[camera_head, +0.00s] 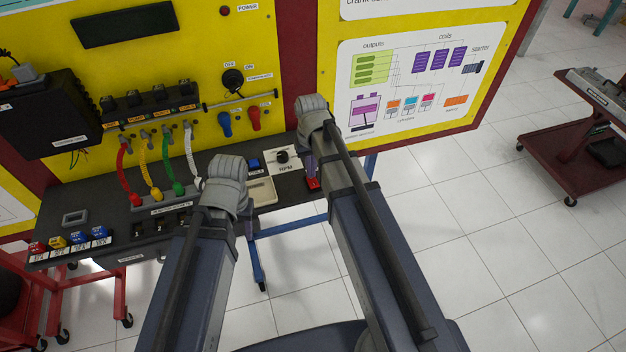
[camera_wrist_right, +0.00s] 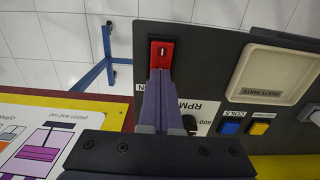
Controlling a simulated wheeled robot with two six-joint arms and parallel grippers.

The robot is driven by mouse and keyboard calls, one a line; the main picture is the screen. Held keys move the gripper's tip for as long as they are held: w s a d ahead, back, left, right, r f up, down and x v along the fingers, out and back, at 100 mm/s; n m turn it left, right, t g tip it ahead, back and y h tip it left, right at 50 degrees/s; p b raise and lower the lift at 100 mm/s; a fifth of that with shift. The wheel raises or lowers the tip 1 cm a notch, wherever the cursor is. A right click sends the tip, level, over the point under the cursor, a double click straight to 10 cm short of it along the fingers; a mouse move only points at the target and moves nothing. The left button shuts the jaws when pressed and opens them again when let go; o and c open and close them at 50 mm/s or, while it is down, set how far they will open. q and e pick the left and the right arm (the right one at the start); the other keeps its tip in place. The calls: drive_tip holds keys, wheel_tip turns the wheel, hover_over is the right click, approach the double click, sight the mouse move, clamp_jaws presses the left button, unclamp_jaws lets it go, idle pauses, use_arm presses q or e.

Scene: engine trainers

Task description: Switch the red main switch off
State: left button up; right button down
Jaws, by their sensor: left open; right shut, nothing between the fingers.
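The red main switch (camera_head: 313,184) is a small rocker in a black frame at the right end of the black bench panel. In the right wrist view the red switch (camera_wrist_right: 162,54) shows a white mark on its face, and a partly hidden label lies below it. My right gripper (camera_head: 309,172) is shut and empty, with its fingertips (camera_wrist_right: 158,74) at the switch's lower edge in that view. I cannot tell whether they touch it. My left gripper (camera_head: 249,222) is open, mostly hidden behind its wrist, over the panel's front edge.
The RPM knob (camera_head: 282,157) on its white plate is close beside my right gripper. A beige parts tray (camera_head: 261,191) lies between the grippers. Blue (camera_wrist_right: 230,127) and yellow (camera_wrist_right: 259,128) buttons are nearby. The yellow upright board (camera_head: 200,60) stands behind the panel.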

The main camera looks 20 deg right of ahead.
wheel_tip(320, 180, up, 6)
drive_tip(key=p, duration=0.6)
drive_tip(key=shift+r, duration=0.2)
drive_tip(key=s+a+f+n+h+b, duration=0.1)
drive_tip(key=s+a+n, duration=0.2)
drive_tip(key=s+a, duration=0.7)
drive_tip(key=s, duration=0.4)
drive_tip(key=shift+s+a+f+b, duration=0.15)
drive_tip(key=shift+a+f+b, duration=0.05)
drive_tip(key=shift+a+b, duration=0.1)
